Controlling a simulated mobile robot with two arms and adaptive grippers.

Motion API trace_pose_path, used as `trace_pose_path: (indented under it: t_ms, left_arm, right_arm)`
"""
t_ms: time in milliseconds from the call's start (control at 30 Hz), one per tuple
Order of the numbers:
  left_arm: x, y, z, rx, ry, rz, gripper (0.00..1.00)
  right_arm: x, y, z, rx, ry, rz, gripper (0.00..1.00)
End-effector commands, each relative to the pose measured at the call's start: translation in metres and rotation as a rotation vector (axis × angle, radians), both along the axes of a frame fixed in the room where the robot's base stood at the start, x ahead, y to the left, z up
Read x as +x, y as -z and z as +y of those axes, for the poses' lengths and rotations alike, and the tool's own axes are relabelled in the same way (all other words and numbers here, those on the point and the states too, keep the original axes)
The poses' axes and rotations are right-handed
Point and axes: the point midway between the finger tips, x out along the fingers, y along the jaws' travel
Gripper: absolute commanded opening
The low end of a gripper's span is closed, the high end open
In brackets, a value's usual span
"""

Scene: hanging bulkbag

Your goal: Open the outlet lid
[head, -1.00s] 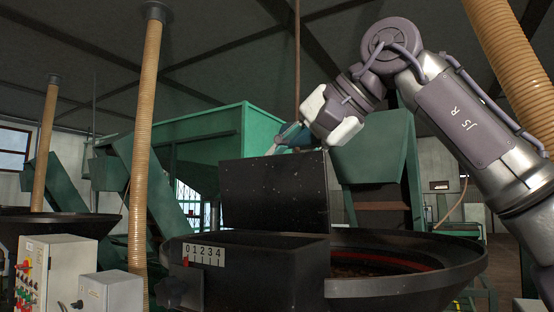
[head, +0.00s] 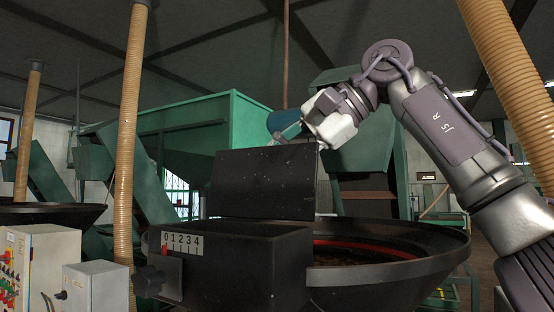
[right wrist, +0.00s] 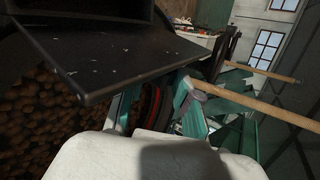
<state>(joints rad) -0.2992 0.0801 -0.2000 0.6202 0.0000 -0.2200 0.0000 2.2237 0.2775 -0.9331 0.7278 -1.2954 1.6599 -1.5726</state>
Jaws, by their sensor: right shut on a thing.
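The outlet lid (head: 265,183) is a dark, speckled flat plate standing up above the black outlet box (head: 238,264) in the head view. In the right wrist view the lid (right wrist: 120,55) is a dark slab across the upper left. My right gripper (head: 286,132), with teal fingers, is at the lid's top edge and shut on it. The fingertips are partly hidden there. My left gripper is in neither view.
A wide round black pan (head: 395,262) with a red inner band stands right of the box. Brown beans (right wrist: 35,115) show below the lid. A numbered scale (head: 182,244) is on the box. Ribbed tan hoses (head: 128,150), control boxes (head: 97,290) and a green hopper (head: 205,125) surround it.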

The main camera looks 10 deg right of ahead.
Motion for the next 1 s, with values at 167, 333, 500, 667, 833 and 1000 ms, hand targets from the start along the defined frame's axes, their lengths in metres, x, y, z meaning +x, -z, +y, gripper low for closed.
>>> trace_pose_path:
  t_ms: [167, 333, 500, 667, 833, 1000]
  left_arm:
    - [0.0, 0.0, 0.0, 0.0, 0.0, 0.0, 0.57]
    - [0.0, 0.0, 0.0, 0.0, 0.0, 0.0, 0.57]
    - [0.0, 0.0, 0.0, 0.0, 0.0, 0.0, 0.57]
    - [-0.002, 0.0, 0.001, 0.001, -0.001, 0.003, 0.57]
    - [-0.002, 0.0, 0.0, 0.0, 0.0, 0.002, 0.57]
    - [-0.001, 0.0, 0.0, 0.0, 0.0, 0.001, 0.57]
  right_arm:
    - [0.001, 0.001, 0.0, -0.003, 0.001, 0.001, 0.33]
    - [0.0, 0.001, 0.0, -0.003, 0.001, 0.001, 0.57]
    - [0.0, 0.0, 0.0, -0.003, 0.001, 0.0, 0.57]
    - [-0.001, -0.002, -0.003, -0.001, 0.001, -0.001, 0.57]
    - [-0.01, -0.016, -0.02, 0.001, 0.003, -0.002, 0.57]
    - [-0.021, -0.032, -0.04, 0.0, 0.002, -0.001, 0.57]
